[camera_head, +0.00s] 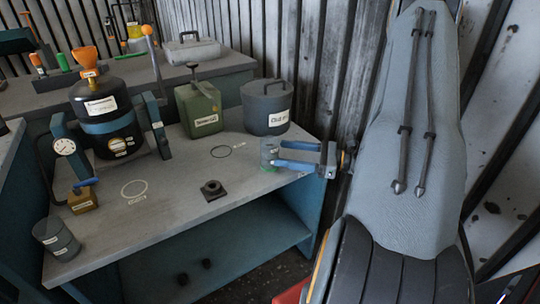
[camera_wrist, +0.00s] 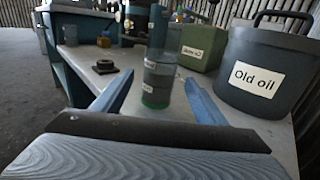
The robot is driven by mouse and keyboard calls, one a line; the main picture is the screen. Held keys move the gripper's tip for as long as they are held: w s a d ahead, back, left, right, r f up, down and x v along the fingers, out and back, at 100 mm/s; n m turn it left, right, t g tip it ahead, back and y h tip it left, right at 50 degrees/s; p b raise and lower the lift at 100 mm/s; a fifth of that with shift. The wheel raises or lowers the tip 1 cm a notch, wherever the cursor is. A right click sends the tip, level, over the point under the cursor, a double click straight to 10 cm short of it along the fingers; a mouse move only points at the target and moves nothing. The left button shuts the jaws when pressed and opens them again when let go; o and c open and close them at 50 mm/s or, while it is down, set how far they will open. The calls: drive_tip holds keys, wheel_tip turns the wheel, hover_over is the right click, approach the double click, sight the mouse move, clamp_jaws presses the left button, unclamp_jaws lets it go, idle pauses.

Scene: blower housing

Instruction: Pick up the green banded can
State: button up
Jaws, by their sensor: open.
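The green banded can (camera_head: 269,152) is a small grey-green cylinder standing upright near the right end of the workbench top. In the wrist view the can (camera_wrist: 158,78) shows pale labels and a bright green band at its base. My gripper (camera_head: 279,154) comes in from the right, low over the bench, with its blue fingers open. In the wrist view one finger of my gripper (camera_wrist: 156,90) lies on each side of the can, with a gap on both sides. I cannot tell how far the can sits between the fingertips. Nothing is held.
A large grey "Old oil" bucket (camera_head: 267,107) stands close behind the can; a green canister (camera_head: 198,110) is to its left. A black square-based part (camera_head: 213,190) sits near the front edge. A grey labelled can (camera_head: 56,238) stands front left. The middle of the bench (camera_head: 170,210) is mostly clear.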

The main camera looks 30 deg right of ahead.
sight(270, 151)
drive_tip(key=x, duration=0.6)
drive_tip(key=shift+f+p, duration=0.1)
drive_tip(key=shift+p, duration=0.2)
drive_tip(key=shift+d, duration=0.1)
drive_tip(key=c, duration=1.2)
